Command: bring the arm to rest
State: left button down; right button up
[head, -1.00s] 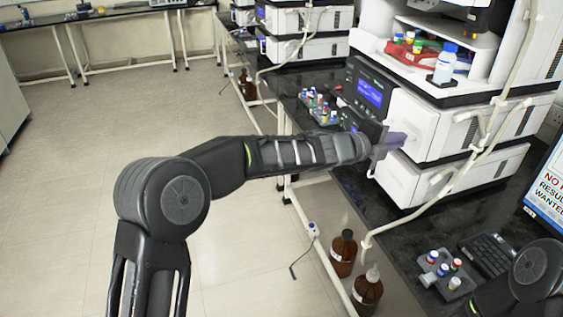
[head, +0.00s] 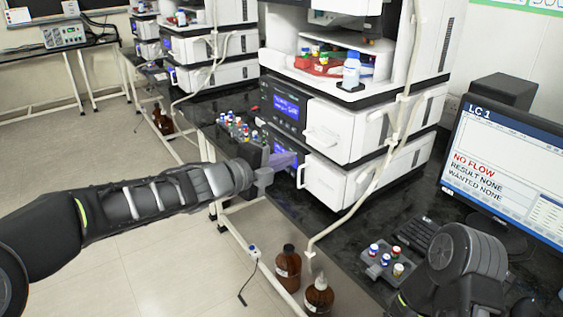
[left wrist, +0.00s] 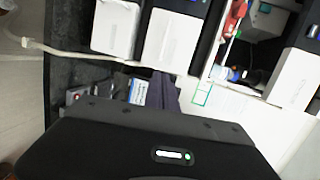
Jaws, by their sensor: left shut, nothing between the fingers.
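My left arm comes in from the left in the head view. Its gripper (head: 284,160) is shut and empty, in front of the lower module of the white column stack (head: 375,135) and close to its small blue screen. From this view I cannot tell whether it touches the stack. In the left wrist view the dark fingers (left wrist: 166,92) show past the black gripper body, with white modules beyond. My right arm shows at the bottom right of the head view, but its gripper is out of view.
A vial rack (head: 240,130) stands left of the stack. Another small vial rack (head: 385,262) and a keyboard (head: 418,232) lie near the monitor (head: 505,165), which reads NO FLOW. Brown bottles (head: 288,265) stand below the bench edge. Floor at left is open.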

pick_arm(q)
jog(key=shift+s+a, duration=0.25)
jog(key=shift+s, duration=0.05)
jog(key=s+a+f+n+g+y, duration=0.1)
jog(key=s+f+n, duration=0.2)
jog(key=f+n, duration=0.45)
jog(key=s+a+f+n+g+y, duration=0.1)
jog(key=s+a+f+n+y, duration=0.3)
jog(key=f, duration=0.7)
jog(key=s+d+f+n+g+h, duration=0.1)
jog(key=s+f+n, duration=0.1)
jog(key=f+n, duration=0.7)
jog(key=s+a+f+n+g+y, duration=0.1)
jog(key=s+a+f+n+g, duration=0.1)
jog(key=s+f, duration=0.5)
jog(key=s+a+f+n+g+y+p, duration=0.1)
jog(key=s+a+f+n+g, duration=0.1)
jog(key=s+f, duration=0.5)
jog(key=s+a+f+n+g+p, duration=0.1)
jog(key=s+a+f+n+g, duration=0.1)
jog(key=s+f, duration=0.5)
jog(key=s+n+g, duration=0.1)
jog(key=s+n, duration=0.1)
jog(key=s, duration=0.4)
jog(key=shift+s+a+f+y, duration=0.15)
jog(key=shift+a+f+y, duration=0.2)
jog(key=shift+a+y, duration=0.05)
jog(key=shift+n, duration=0.25)
